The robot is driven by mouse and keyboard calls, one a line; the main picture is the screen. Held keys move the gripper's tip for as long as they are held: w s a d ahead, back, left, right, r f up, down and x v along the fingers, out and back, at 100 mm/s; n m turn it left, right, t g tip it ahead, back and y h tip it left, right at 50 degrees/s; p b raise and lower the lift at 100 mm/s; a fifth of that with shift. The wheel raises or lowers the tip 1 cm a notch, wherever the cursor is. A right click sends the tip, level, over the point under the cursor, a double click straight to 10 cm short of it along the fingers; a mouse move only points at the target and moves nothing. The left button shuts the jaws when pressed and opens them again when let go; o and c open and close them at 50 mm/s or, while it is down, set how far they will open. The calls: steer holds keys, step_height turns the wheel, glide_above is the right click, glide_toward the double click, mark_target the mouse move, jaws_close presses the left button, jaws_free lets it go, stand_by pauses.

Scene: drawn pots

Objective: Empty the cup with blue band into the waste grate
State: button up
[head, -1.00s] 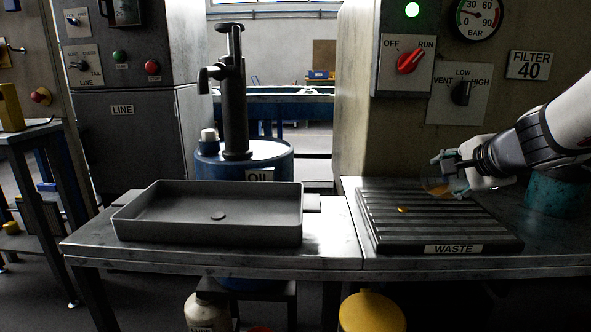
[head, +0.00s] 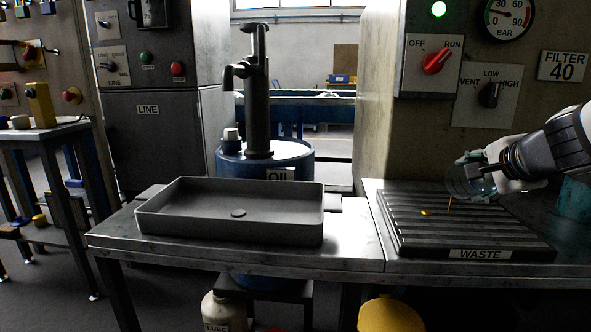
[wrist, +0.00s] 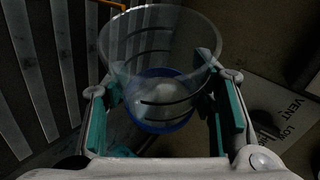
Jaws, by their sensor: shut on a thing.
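The clear cup (head: 459,184) is tipped over the waste grate (head: 484,238), with its mouth towards the left. A thin orange stream (head: 449,204) runs from its mouth down to the grate, and a small orange spot (head: 426,212) lies on the slats. In the wrist view the see-through cup (wrist: 150,45) shows a blue band (wrist: 160,128) near its base, and little or no liquid can be made out inside. My gripper (head: 478,178) is shut on the cup; its teal pads (wrist: 165,92) press on both sides of it.
A grey tray (head: 230,232) stands on the bench to the left of the grate. A blue oil drum (head: 265,165) with a dark tap stands behind it. A panel with a red OFF/RUN switch (head: 436,61) rises behind the grate. The bench between tray and grate is clear.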

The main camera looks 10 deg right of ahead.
stand_by(0.4)
steer(key=p, duration=0.1)
steer(key=y+p, duration=0.1)
steer(key=p, duration=0.1)
steer(key=shift+d+r+m, duration=0.2)
steer(key=shift+d+m, duration=0.05)
steer(key=shift+m, duration=0.15)
steer(key=shift+d+m+g+y+p, duration=0.15)
steer(key=shift+m+g+y+p, duration=0.35)
steer(key=shift+p, duration=0.55)
steer(key=shift+d+f+y+p, duration=0.1)
steer(key=shift+d+y+p, duration=0.05)
steer(key=shift+y+p, duration=0.55)
steer(key=shift+w+f+m, duration=0.1)
steer(key=shift+m, duration=0.2)
